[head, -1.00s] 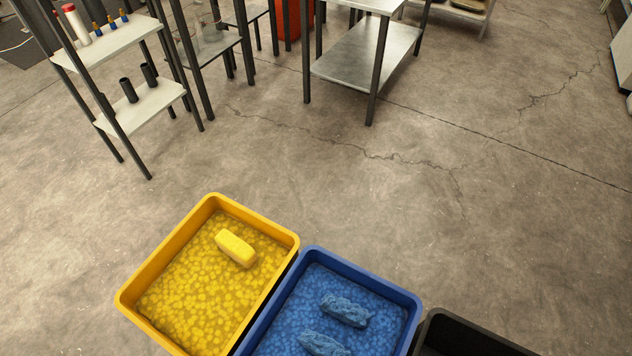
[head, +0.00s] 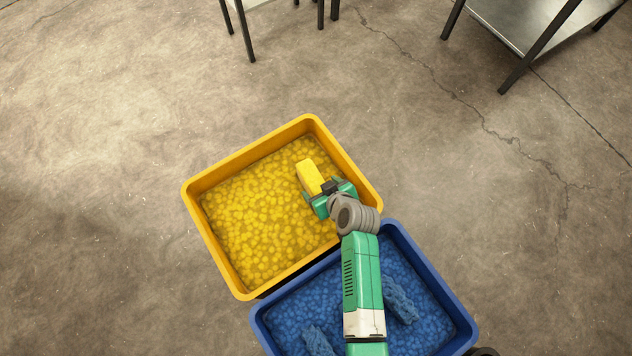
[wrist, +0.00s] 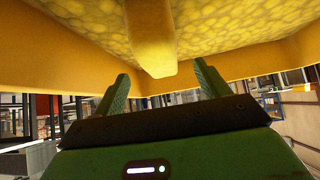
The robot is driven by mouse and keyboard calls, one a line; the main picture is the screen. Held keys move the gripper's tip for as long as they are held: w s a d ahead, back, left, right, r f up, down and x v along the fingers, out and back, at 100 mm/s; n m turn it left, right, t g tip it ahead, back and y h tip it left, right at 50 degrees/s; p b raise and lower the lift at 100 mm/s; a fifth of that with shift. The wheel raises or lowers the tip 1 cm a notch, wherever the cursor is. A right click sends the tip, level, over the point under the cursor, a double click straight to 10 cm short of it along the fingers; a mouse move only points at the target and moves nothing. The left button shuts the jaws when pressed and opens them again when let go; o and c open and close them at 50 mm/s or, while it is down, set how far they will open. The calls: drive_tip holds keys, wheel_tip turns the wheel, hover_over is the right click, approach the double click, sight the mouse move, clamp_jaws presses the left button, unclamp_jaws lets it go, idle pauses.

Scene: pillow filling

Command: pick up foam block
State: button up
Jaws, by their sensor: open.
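The foam block (head: 309,175) is yellow and lies on yellow filling in the yellow bin (head: 225,258), near its upper right side. My gripper (head: 323,190) is at the block's lower right end in the head view, over the bin. In the wrist view my gripper (wrist: 162,80) is open. Its two green fingers stand apart, and the block's near end (wrist: 151,50) shows between and just beyond them. I cannot tell whether either finger touches it. My gripper hides part of the block's lower end in the head view.
A blue bin (head: 262,322) with blue filling adjoins the yellow bin at the lower right. It holds blue pieces (head: 400,300), partly under my arm. The yellow bin's walls rise around the filling. A metal table (head: 520,25) stands at the upper right. Concrete floor is clear at left.

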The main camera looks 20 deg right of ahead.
drive_tip(key=shift+b+x, duration=0.7)
drive_tip(key=shift+x, duration=0.45)
drive_tip(key=shift+w+f, duration=0.25)
drive_tip(key=shift+w, duration=0.2)
drive_tip(key=b+x, duration=0.3)
drive_tip(key=x, duration=0.1)
drive_tip(key=shift+w+f, duration=0.1)
drive_tip(key=shift+w, duration=0.35)
drive_tip(key=shift+s, duration=0.15)
drive_tip(key=c, duration=1.1)
wheel_tip(320, 180, up, 20)
drive_tip(key=p, duration=1.4)
